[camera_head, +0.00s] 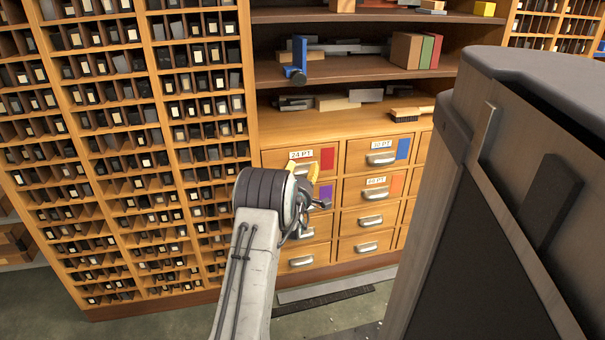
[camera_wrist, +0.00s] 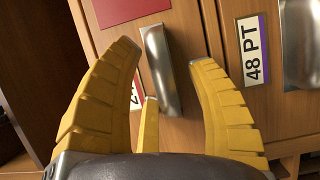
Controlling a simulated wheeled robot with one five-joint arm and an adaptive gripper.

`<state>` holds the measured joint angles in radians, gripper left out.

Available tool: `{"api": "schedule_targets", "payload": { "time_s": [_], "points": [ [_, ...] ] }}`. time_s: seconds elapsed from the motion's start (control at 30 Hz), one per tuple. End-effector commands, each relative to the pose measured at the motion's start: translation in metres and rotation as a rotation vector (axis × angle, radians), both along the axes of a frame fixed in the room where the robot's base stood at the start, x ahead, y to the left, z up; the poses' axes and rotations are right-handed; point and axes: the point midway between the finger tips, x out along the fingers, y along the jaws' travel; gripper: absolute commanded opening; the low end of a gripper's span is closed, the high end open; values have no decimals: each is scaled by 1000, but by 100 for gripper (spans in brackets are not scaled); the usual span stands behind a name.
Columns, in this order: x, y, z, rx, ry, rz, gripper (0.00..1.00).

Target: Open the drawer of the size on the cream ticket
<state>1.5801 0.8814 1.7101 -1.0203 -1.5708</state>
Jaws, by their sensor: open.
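The drawers are wooden with metal handles. In the head view, the 24 PT drawer (camera_head: 299,168) has a red card and sits top left, partly behind my gripper (camera_head: 318,192). A blue-card drawer (camera_head: 380,158) is beside it; its number is too small to be sure of. In the wrist view, my yellow-fingered gripper (camera_wrist: 166,62) is open, with the red-card drawer's handle (camera_wrist: 160,70) between its fingers. I cannot tell whether they touch it. That drawer's label is half hidden by a finger. The 48 PT label (camera_wrist: 252,50) is to the right. I make out no cream ticket.
Tall racks of type compartments (camera_head: 130,150) fill the left. Shelves (camera_head: 345,70) above the drawers hold blocks and a brush (camera_head: 411,113). A large grey-topped machine (camera_head: 500,200) blocks the right foreground. Flat strips (camera_head: 325,293) lie on the floor below the drawers.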

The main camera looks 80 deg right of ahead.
Motion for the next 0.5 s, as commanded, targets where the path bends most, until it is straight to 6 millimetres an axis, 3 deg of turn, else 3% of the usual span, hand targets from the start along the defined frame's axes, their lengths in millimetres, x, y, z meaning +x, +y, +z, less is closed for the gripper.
{"api": "schedule_targets", "payload": {
  "time_s": [0.27, 0.5],
  "points": [
    [0, 0, 0, 0, 0, 0, 54],
    [0, 0, 0, 0, 0, 0, 33]
  ]
}}
